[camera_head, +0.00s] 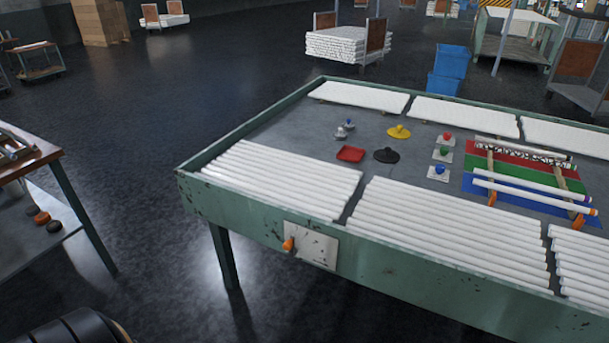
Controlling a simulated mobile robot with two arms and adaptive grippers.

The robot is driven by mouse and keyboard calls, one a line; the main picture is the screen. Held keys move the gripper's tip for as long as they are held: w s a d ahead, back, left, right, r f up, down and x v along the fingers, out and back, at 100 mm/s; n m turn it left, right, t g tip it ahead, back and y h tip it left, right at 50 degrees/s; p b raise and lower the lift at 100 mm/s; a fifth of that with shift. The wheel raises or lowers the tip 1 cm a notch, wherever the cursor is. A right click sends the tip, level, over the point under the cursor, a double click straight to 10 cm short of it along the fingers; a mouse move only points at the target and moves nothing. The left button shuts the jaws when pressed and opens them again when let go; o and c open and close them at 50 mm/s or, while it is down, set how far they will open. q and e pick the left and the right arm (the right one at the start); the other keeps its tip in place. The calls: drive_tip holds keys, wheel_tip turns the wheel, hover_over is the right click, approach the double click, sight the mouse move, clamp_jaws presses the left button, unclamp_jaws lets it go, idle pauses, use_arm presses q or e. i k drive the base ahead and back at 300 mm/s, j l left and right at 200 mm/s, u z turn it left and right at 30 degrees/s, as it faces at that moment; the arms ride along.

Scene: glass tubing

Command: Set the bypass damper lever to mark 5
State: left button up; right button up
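A pale scale plate (318,249) is fixed to the green front side of the table. An orange lever handle (288,244) sticks out at the plate's left part, and I take it to be the damper lever. Dark specks show on the plate. The mark numbers are too small to read, so I cannot tell which mark the lever stands at. Neither of my grippers is in view, and nothing is seen touching the lever.
A brown-topped bench (38,163) stands at the left. Dark floor (150,215) lies clear between them.

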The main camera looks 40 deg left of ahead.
sight(288, 246)
drive_tip(key=u, duration=1.25)
